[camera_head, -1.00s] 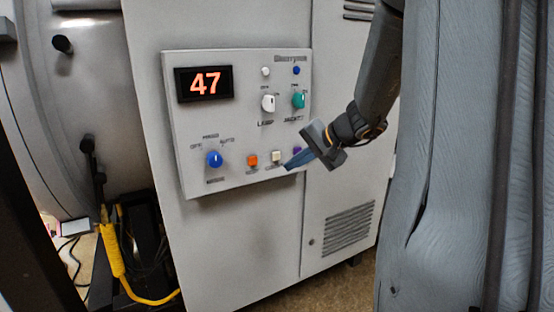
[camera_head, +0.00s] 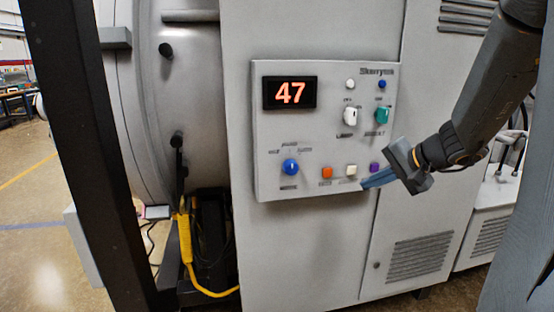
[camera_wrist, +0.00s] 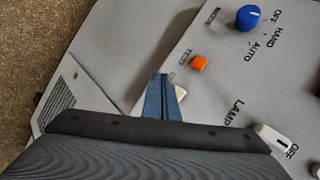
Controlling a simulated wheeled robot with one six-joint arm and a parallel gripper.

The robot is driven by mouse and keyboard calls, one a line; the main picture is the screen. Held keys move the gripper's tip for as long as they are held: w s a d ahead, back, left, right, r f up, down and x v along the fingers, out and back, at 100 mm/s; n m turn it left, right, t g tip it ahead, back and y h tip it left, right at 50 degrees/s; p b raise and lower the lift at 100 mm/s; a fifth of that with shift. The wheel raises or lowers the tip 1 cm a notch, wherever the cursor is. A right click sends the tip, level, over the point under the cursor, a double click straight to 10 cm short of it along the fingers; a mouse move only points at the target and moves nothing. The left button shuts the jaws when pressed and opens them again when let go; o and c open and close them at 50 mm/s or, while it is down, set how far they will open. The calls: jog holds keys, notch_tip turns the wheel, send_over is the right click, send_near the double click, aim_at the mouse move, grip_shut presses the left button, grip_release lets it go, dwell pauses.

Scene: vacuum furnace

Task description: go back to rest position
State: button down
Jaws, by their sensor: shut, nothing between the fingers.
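My gripper (camera_head: 364,184) is in front of the lower right of the control panel (camera_head: 270,130), its blue fingers together and empty. In the wrist view the shut fingers (camera_wrist: 161,80) point toward the panel and partly cover a pale button (camera_wrist: 180,92). In the head view that white button (camera_head: 351,170) sits just above and left of the fingertips, with a purple button (camera_head: 375,167) above the fingers. I cannot tell whether the fingertips touch the panel. The panel's red display (camera_head: 289,93) reads 47.
A blue knob (camera_head: 290,167), an orange button (camera_head: 327,173), a white knob (camera_head: 350,116) and a teal knob (camera_head: 382,115) stick out from the panel. The round furnace vessel (camera_head: 190,90) stands to the left, with a yellow cable (camera_head: 186,240) below. A dark post (camera_head: 85,150) stands nearer. Open floor shows at far left.

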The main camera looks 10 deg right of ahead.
jog(key=s+a+f+n+g+h, duration=0.2)
jog(key=s+a+f+n+g, duration=0.2)
jog(key=s+a, duration=0.4)
jog(key=s+a+f+n+g+h, duration=0.2)
jog(key=s+a+f+n+g, duration=0.2)
jog(key=s+a+f, duration=0.5)
jog(key=s+n, duration=0.2)
jog(key=s, duration=0.1)
jog(key=shift+s+a+f+n, duration=0.15)
jog(key=shift+s+a+n, duration=0.15)
jog(key=shift+d, duration=0.15)
dwell(0.6)
